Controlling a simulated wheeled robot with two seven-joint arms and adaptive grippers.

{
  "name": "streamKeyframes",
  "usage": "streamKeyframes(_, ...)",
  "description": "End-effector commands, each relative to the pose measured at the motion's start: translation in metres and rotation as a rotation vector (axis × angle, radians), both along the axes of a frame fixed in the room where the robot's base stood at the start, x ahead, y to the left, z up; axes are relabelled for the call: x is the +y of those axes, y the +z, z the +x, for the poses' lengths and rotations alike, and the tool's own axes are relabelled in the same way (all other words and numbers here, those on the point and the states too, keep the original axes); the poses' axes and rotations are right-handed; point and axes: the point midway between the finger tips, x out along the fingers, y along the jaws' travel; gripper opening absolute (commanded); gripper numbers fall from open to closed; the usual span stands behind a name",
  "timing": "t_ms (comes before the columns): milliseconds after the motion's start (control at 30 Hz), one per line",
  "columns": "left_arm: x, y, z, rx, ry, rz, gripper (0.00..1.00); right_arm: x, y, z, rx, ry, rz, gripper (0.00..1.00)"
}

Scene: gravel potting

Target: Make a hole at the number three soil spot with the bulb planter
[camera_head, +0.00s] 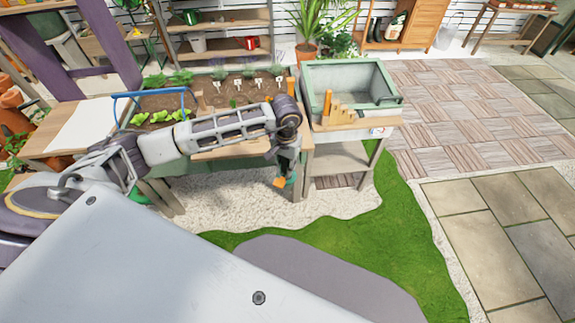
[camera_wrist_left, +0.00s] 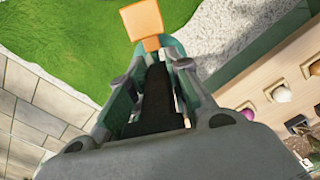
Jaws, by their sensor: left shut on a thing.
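My left gripper (camera_head: 285,172) hangs in front of the potting bench, beyond its front edge and above the gravel and grass. It is shut on a teal-green tool with an orange end (camera_wrist_left: 143,20), which looks like the bulb planter; its orange end also shows in the head view (camera_head: 279,183). Much of the tool is hidden by the fingers in the wrist view (camera_wrist_left: 150,100). The brown soil bed (camera_head: 213,100) lies behind my left arm. Several small white markers stand in it, one of them near the middle (camera_head: 238,82); their numbers are too small to read. My right gripper is out of view.
A green-rimmed basin (camera_head: 345,64) stands right of the bed, with an upright orange-handled tool (camera_head: 327,106) by it. A blue handle (camera_head: 150,93) arches over leafy seedlings (camera_head: 160,117) at left. In the wrist view, several bulbs (camera_wrist_left: 281,94) sit on a wooden surface.

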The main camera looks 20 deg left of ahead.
Motion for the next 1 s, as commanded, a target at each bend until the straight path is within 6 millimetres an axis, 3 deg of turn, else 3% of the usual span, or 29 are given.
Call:
streamKeyframes(267,0.019,0.023,0.013,-0.001,0.051,0.001,0.00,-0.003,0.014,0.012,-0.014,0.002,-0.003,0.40)
streamKeyframes(500,0.054,0.052,0.037,-0.002,0.152,-0.001,0.00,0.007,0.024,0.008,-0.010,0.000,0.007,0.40)
streamKeyframes(733,0.091,0.075,0.056,-0.001,0.379,0.000,0.00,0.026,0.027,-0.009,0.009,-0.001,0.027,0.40)
streamKeyframes(1000,0.113,0.084,0.063,-0.001,0.651,0.001,0.00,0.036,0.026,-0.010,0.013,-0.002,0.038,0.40)
